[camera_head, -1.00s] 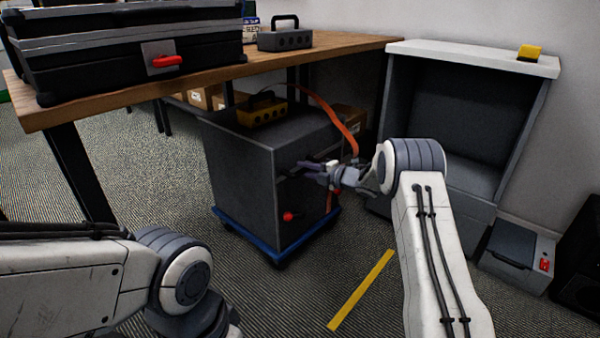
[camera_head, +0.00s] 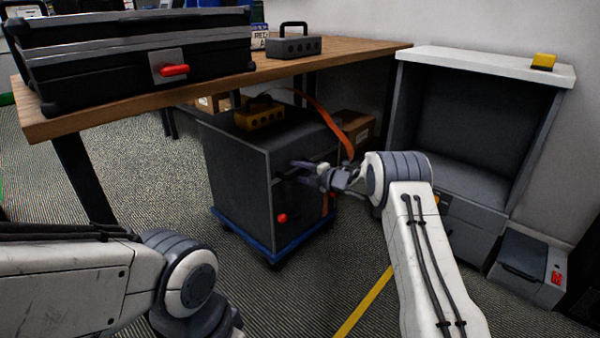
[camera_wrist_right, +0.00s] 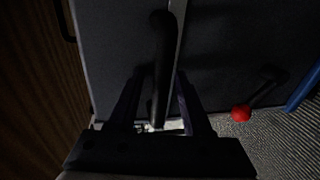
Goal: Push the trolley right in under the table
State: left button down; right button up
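The trolley is a dark grey box (camera_head: 237,180) on a blue wheeled base (camera_head: 265,250). It stands partly under the wooden table (camera_head: 345,58), with its right-hand face towards my right arm. My right gripper (camera_head: 303,168) is at the upper part of that face. In the right wrist view, the gripper's dark fingers (camera_wrist_right: 160,90) stand on either side of a black bar handle (camera_wrist_right: 163,45), with some gap visible. A red knob (camera_head: 282,217) sits lower on the face; it also shows in the wrist view (camera_wrist_right: 241,112). My left gripper is out of view.
A black case (camera_head: 110,65) and a grey handled box (camera_head: 291,47) stand on the table. A yellow box (camera_head: 259,114) lies on the trolley with an orange cable (camera_head: 330,122). A grey cabinet (camera_head: 490,57) stands at right. A table leg (camera_head: 85,178) stands left of the trolley.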

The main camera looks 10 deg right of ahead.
jog(key=shift+d, duration=0.15)
jog(key=shift+s+d+r+p, duration=0.25)
jog(key=shift+s+d+p, duration=0.1)
jog(key=shift+s, duration=0.05)
jog(key=p+v, duration=0.4)
jog(key=v, duration=0.5)
jog(key=shift+s, duration=0.25)
jog(key=shift+d+f, duration=0.1)
